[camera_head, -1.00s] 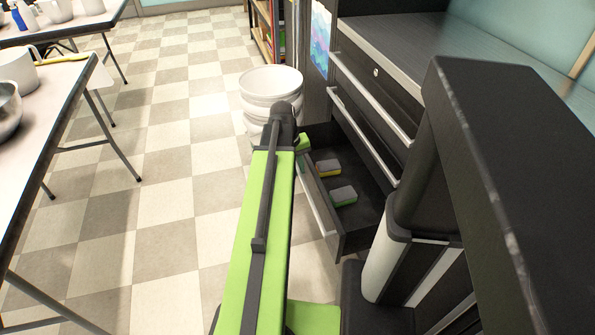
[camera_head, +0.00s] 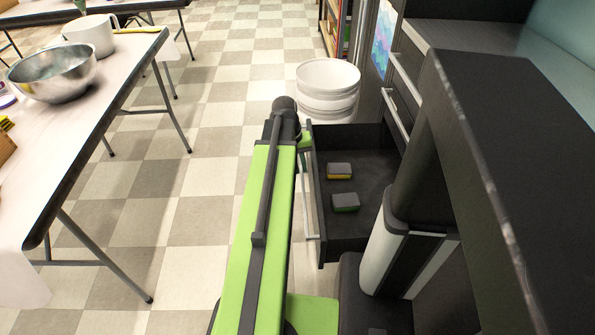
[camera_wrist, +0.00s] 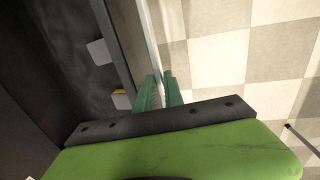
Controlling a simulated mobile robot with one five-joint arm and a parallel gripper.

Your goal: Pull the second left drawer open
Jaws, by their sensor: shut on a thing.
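A dark drawer (camera_head: 368,215) stands pulled out from the black cabinet in the head view, with its inside showing. Its long pale handle (camera_head: 310,205) runs along the front panel. The handle also shows in the wrist view (camera_wrist: 149,40), along the drawer front (camera_wrist: 117,45). My gripper (camera_wrist: 160,92) has its green fingers on both sides of this handle and is shut on it. In the head view my arm hides most of the gripper. Two sponges, one yellow and grey (camera_head: 339,171) and one green and grey (camera_head: 345,203), lie in the drawer.
White stacked buckets (camera_head: 327,80) stand on the floor just beyond the drawer. Another drawer handle (camera_head: 398,116) shows higher on the cabinet. A table (camera_head: 110,88) with a metal bowl (camera_head: 52,72) is on the left. The checkered floor (camera_head: 190,215) between is clear.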

